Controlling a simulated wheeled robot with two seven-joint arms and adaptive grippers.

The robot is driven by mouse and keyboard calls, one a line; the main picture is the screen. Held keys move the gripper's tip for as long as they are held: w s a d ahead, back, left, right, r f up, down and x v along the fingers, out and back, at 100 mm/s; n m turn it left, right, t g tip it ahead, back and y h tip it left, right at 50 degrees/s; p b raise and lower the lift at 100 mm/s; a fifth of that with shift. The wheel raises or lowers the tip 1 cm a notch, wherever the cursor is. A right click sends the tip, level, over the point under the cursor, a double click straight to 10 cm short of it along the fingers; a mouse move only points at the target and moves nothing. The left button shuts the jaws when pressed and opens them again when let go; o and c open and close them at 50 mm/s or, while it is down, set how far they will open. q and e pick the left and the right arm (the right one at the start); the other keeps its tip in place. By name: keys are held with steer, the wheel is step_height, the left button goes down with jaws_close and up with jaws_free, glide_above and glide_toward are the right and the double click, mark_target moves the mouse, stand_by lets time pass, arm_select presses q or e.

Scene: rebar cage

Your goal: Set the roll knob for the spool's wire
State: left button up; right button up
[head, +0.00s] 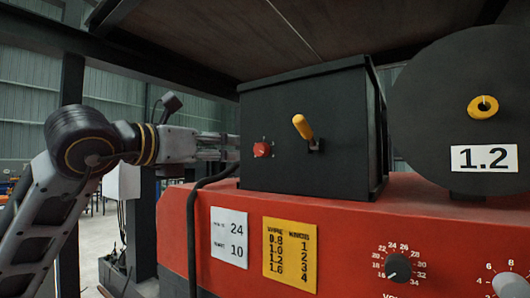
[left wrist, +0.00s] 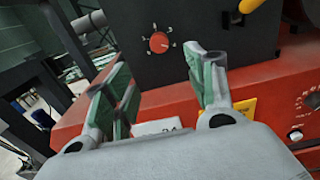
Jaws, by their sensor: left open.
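The red knob (head: 262,149) sits on the front of the black box (head: 340,170), left of a yellow lever (head: 302,126). It also shows in the left wrist view (left wrist: 159,42); small marks surround it, but its setting is unclear. My left gripper (head: 226,148) is just left of the knob in the head view. In the left wrist view its fingers (left wrist: 160,78) are spread and empty, with the knob beyond the gap. The black spool (head: 430,110) at right bears a white "1.2" label (head: 483,158). A yellow chart (head: 290,253) pairs 0.8, 1.0, 1.2, 1.6 with 1, 2, 3, 4.
A white card (head: 229,237) reads 24 and 10 on the red housing (head: 350,222). A black dial (head: 398,267) and a white-capped dial (head: 510,286) are at lower right. A black cable (head: 191,230) hangs near my left arm. A dark panel (head: 240,35) overhangs above.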

mark_target(259, 151)
arm_select(q)
steer(key=shift+a, duration=0.1)
arm_select(e)
steer(key=shift+s+a, duration=0.15)
steer(key=shift+a, duration=0.2)
arm_select(q)
steer(key=p+x, duration=0.4)
steer(key=x, duration=0.8)
steer(key=shift+w+r, duration=0.1)
steer(key=shift+w, duration=0.1)
steer(key=shift+w+d, duration=0.4)
steer(key=shift+d, duration=0.05)
steer(key=shift+w, duration=0.1)
arm_select(e)
steer(key=r, duration=0.2)
steer(key=s+a+r, duration=0.1)
steer(key=r, duration=0.1)
steer(key=shift+a, duration=0.1)
